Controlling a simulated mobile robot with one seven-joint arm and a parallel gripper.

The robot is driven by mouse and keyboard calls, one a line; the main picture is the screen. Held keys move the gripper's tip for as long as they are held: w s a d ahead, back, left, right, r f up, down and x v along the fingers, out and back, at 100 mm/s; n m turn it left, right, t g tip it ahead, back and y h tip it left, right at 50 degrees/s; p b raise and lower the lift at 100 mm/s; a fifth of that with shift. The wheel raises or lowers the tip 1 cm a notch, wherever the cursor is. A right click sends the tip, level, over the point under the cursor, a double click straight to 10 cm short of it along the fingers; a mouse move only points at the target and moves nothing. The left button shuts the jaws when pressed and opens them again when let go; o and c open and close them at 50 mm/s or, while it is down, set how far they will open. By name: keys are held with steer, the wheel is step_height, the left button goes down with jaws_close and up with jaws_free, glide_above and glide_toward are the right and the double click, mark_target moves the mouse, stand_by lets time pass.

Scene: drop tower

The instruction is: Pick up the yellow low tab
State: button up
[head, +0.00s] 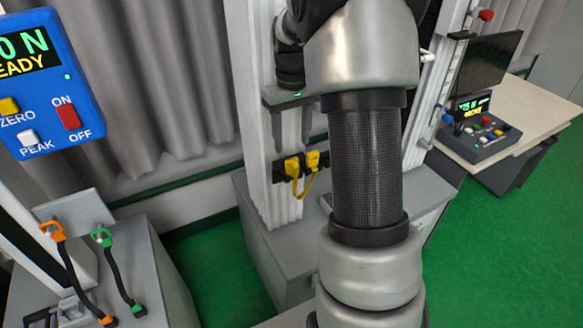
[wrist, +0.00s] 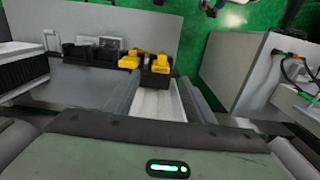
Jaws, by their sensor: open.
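Two yellow tabs sit side by side on a black holder on the white column, the left one (head: 292,168) and the right one (head: 313,160), with a yellow loop hanging below. I cannot tell which of them is the low tab. My gripper (head: 291,143) hangs just above them in the head view, fingers down, apart and empty. In the wrist view the yellow tabs (wrist: 129,62) (wrist: 160,63) lie beyond the fingertips of my gripper (wrist: 160,84), near the middle and left. The white column shows between the fingers.
The white column (head: 245,85) rises from a grey base (head: 260,235). A blue control box (head: 48,80) is at the upper left. Orange (head: 52,231) and green (head: 103,237) handles with black cables stand on a grey cabinet at lower left. A desk (head: 535,105) with a console is at right.

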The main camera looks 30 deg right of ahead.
mark_target(292, 160)
steer(key=shift+f, duration=2.8)
steer(key=shift+s, duration=0.1)
steer(key=shift+c, duration=0.3)
steer(key=c, duration=1.1)
